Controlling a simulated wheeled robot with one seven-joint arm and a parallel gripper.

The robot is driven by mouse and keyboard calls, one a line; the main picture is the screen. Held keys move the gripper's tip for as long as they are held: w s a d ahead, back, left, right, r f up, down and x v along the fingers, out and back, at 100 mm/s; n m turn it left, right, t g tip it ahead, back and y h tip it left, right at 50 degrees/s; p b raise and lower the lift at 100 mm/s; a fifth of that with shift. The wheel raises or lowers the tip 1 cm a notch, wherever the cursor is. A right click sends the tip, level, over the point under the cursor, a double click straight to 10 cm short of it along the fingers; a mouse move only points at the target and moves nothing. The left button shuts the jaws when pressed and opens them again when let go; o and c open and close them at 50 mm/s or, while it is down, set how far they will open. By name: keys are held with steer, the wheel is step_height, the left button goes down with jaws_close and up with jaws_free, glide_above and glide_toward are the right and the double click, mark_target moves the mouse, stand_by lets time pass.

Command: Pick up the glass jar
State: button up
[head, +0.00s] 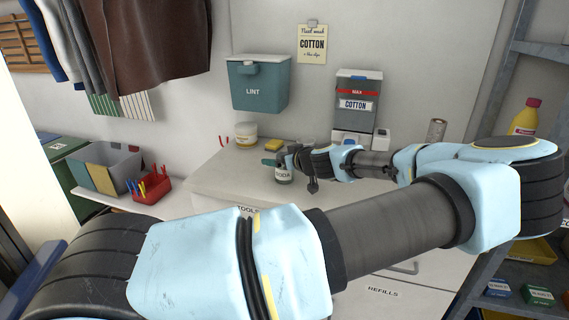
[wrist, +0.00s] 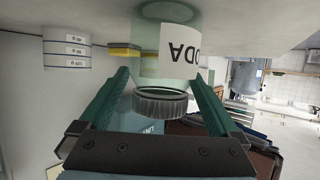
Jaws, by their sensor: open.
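The glass jar (head: 283,176) stands on the white cabinet top, with a white label ending in "ODA". In the wrist view, which is upside down, the jar (wrist: 149,66) is pale green see-through glass with a dark ridged lid. My gripper (head: 279,163) is at the jar's upper part in the head view and hides some of it. In the wrist view my gripper (wrist: 160,76) is open, with one green finger on each side of the jar's lid and neck. Gaps show between the fingers and the lid.
A white tub (head: 245,135) and a yellow sponge (head: 273,144) stand behind the jar. The cabinet top (head: 225,178) is clear left of the jar.

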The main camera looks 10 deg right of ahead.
steer(key=shift+w+a+f, duration=0.1)
steer(key=shift+w+f, duration=0.05)
jaws_close()
stand_by(0.8)
